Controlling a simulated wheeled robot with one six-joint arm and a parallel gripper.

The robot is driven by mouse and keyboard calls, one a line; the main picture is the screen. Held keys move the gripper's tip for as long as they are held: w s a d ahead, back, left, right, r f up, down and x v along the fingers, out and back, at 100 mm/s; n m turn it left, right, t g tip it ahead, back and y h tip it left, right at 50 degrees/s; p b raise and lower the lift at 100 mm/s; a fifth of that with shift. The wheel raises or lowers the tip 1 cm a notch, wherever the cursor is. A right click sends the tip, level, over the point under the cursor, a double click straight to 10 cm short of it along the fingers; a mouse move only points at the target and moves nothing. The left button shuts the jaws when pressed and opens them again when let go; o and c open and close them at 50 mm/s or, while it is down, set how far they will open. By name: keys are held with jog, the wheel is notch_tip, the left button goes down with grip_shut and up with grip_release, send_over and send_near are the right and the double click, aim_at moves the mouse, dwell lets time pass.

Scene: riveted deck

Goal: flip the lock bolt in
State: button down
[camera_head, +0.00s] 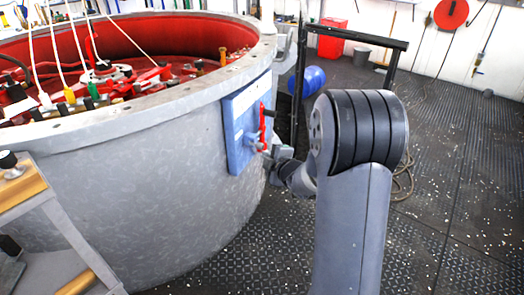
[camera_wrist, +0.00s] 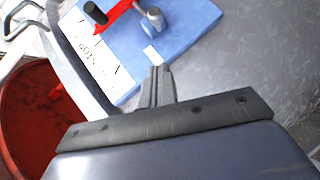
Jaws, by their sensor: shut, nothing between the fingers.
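A blue panel (camera_head: 238,128) is mounted on the outer wall of the big grey tub. It carries a red lock lever (camera_head: 262,124), upright in the head view. In the wrist view the red lever (camera_wrist: 114,14) crosses the blue panel (camera_wrist: 185,38), with a black knob (camera_wrist: 95,12) and a metal pin (camera_wrist: 153,16) beside it. My gripper (camera_head: 268,150) is at the lower right of the lever. In the wrist view my gripper's fingers (camera_wrist: 158,72) are together and empty, below the pin with a gap in the picture. Contact with the panel cannot be told.
The grey tub (camera_head: 150,180) fills the left side, with red fittings and cables inside. A dark metal frame (camera_head: 350,36) stands behind my arm. A blue drum (camera_head: 312,80) and red bin (camera_head: 332,38) stand farther back. The deck at right (camera_head: 465,180) is mostly clear.

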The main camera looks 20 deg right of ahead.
jog(key=shift+v, duration=0.95)
